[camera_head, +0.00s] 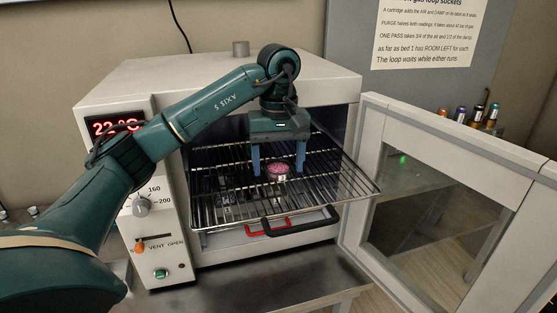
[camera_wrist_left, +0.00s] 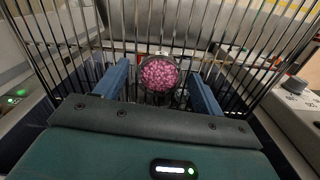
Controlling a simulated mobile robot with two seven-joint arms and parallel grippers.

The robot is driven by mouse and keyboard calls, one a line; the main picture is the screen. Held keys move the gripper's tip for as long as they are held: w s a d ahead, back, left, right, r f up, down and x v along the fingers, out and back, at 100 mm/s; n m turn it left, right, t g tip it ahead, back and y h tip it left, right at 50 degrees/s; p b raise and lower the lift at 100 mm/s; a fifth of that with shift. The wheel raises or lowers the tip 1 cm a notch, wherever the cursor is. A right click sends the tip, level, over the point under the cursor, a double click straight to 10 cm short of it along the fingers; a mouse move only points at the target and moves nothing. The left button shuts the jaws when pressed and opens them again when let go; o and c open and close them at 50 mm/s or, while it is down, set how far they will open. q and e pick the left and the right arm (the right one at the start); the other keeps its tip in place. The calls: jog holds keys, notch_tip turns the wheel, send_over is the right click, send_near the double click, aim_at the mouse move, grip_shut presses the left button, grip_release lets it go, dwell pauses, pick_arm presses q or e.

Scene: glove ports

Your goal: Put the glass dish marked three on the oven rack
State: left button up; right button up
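A small round glass dish (camera_head: 279,169) filled with pink beads stands on the wire oven rack (camera_head: 222,205), which is pulled partly out of the open oven. A pale mark shows on its front side, too small to read. The dish also shows in the left wrist view (camera_wrist_left: 160,74), upright between the two blue fingers. My left gripper (camera_head: 278,173) points down over the rack. Its fingers are spread wide, with a gap on each side of the dish, and it holds nothing. My right gripper is in neither view.
The oven door (camera_head: 367,140) is swung open to the right. A black handle (camera_head: 300,223) and a red one (camera_head: 267,228) lie below the rack's front. Several small coloured cylinders (camera_head: 476,115) stand behind the door. The rack around the dish is bare.

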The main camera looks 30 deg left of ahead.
pick_arm(q)
notch_tip(320, 180, up, 12)
dwell(0.9)
dwell(0.5)
